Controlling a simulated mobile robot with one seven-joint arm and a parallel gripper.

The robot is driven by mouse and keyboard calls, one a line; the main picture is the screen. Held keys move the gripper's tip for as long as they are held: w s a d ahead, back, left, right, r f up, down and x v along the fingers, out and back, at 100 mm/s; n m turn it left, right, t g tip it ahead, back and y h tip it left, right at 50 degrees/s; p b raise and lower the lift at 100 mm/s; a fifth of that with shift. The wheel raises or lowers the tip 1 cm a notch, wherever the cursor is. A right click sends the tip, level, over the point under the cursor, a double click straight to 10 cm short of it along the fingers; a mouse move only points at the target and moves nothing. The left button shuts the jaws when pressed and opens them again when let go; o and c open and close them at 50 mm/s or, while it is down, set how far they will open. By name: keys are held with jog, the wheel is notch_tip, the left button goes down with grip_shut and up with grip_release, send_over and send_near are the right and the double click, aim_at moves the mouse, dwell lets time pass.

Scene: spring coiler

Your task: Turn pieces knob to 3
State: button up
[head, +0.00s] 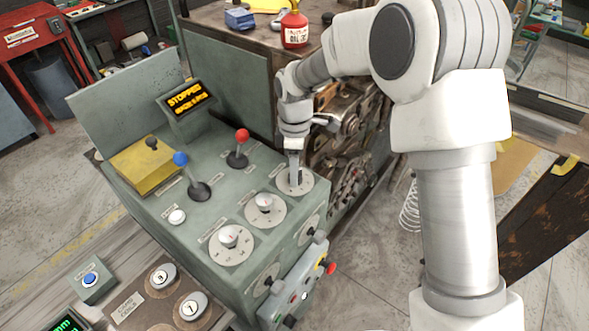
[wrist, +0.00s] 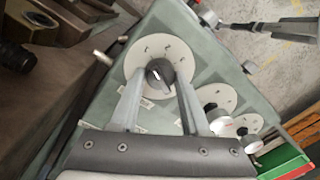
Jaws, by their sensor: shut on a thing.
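A dark round knob (wrist: 159,74) with a pale pointer line sits at the centre of a white dial plate (wrist: 140,58) in the wrist view. My gripper (wrist: 158,82) has one finger on each side of this knob and is shut on it. In the head view my gripper (head: 295,179) reaches down onto the rearmost dial (head: 304,187) of the green console and hides most of the knob. The dial marks and label are too small to read, so I cannot tell which number the pointer faces.
Two white-capped knobs, a middle one (head: 264,202) and a front one (head: 229,236), sit on neighbouring dials. A red-ball lever (head: 241,137) and a blue-ball lever (head: 187,167) stand to the left. A display (head: 187,98) reads "STOPPED". Machinery (head: 352,125) lies close behind my gripper.

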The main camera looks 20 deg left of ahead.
grip_shut()
jog(key=shift+m, duration=0.3)
jog(key=m+b, duration=0.1)
jog(key=m, duration=0.2)
jog(key=shift+m, duration=0.3)
jog(key=m+b, duration=0.1)
jog(key=m, duration=0.3)
jog(key=shift+d+m+y, duration=0.1)
jog(key=shift+m+y, duration=0.2)
jog(key=m+b, duration=0.1)
jog(key=m, duration=0.3)
jog(key=shift+m, duration=0.3)
jog(key=shift+r+m+t+b, duration=0.1)
jog(key=shift+m+t+b, duration=0.2)
jog(key=shift+m, duration=1.8)
